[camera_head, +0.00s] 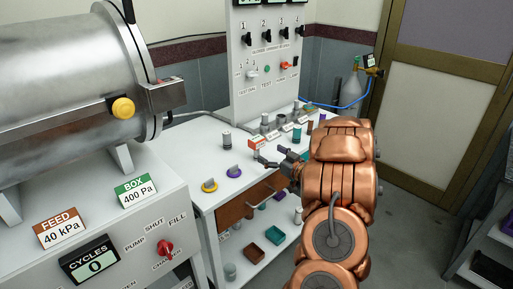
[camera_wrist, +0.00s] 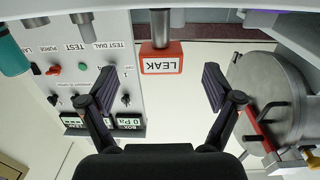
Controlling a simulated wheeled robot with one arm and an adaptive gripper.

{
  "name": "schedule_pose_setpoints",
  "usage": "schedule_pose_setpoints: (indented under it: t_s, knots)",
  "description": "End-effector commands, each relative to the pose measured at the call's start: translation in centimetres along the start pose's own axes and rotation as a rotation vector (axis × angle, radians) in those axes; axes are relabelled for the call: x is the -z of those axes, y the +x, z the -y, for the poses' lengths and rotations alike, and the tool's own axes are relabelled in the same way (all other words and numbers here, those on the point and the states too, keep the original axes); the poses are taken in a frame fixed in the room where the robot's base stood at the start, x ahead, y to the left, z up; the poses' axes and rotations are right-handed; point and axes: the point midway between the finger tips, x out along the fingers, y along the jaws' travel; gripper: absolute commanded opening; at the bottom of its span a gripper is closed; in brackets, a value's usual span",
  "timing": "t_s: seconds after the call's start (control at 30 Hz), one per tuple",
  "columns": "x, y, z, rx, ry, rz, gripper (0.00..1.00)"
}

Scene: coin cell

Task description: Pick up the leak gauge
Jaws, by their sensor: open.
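A red block with a white LEAK label (camera_wrist: 161,62) shows upside down in the wrist view, centred beyond my fingers. A grey metal cylinder with a dark band (camera_wrist: 160,28), likely the leak gauge, stands at this block. In the head view the small grey cylinder (camera_head: 256,155) is beside the red-and-white label block (camera_head: 254,142) on the white bench. My gripper (camera_wrist: 160,88) is open and empty, its two dark fingers spread either side of the line to the block. In the head view my gripper (camera_head: 270,160) is low over the bench, close to the cylinder.
A control panel (camera_head: 263,70) rises at the back of the bench. A grey-white cylinder (camera_head: 227,140) and yellow and purple knob-like pieces (camera_head: 209,186) stand left of my gripper. A teal cylinder (camera_wrist: 10,55) is at the wrist view's left edge. A steel chamber (camera_head: 70,85) stands left.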

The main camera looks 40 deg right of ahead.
Motion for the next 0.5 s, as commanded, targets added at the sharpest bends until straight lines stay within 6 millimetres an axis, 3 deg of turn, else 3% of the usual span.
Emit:
schedule_pose_setpoints:
  t_s: [0.13,0.5]
  knots:
    - [0.0,0.3,0.1,0.013,0.011,-0.020,0.90]
    - [0.6,3.5,0.2,0.013,0.010,-0.020,0.90]
